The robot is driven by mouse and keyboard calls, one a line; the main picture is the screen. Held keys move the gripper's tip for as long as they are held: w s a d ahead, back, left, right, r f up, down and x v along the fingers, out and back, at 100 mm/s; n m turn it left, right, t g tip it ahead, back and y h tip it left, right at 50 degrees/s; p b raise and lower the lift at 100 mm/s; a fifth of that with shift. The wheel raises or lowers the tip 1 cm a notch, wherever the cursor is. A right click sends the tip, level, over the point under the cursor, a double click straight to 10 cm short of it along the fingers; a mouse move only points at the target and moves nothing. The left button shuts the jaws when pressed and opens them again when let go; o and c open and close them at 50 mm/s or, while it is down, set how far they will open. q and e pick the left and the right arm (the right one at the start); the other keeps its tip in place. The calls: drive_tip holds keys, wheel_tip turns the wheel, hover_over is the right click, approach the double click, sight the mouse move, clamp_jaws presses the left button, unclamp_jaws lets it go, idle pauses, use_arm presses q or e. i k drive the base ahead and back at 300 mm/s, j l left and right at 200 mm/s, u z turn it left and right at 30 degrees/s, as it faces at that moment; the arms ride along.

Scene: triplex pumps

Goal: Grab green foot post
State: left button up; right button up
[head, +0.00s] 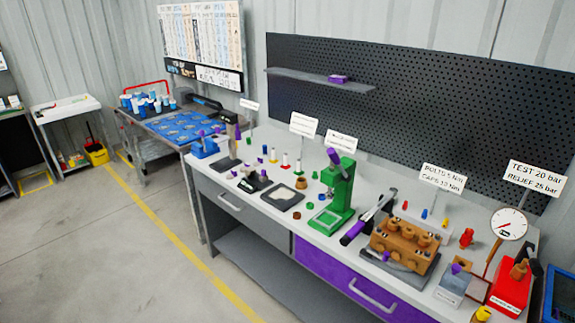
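Neither of my grippers is in view. The workbench (262,237) runs along the wall with many small parts on its top. A green press-like stand (341,190) with a purple handle stands upright near the middle, on a green base. I cannot tell which of these is the green foot post.
A brown pump block (405,243) sits on a grey plate to the right, beside a purple-handled wrench (358,229). A pressure gauge (509,224) and a red box (511,289) are at far right. A cart (178,127) stands left. The floor (115,245) in front is clear.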

sight(298, 171)
drive_tip(key=i+j+u, duration=0.7)
drive_tip(key=i+u, duration=0.25)
drive_tip(key=u, duration=0.15)
drive_tip(key=i+j, duration=0.15)
drive_tip(key=i, duration=0.35)
drive_tip(key=i+j+z, duration=0.1)
drive_tip(key=i, duration=0.4)
drive_tip(key=i+j, duration=0.25)
drive_tip(key=i, duration=0.25)
drive_tip(key=i+j+z, duration=0.1)
drive_tip(key=i+z, duration=0.15)
drive_tip(key=z, duration=0.2)
drive_tip(key=i+j+z, duration=0.2)
drive_tip(key=z, duration=0.2)
drive_tip(key=i+j+z, duration=0.25)
drive_tip(key=z, duration=0.2)
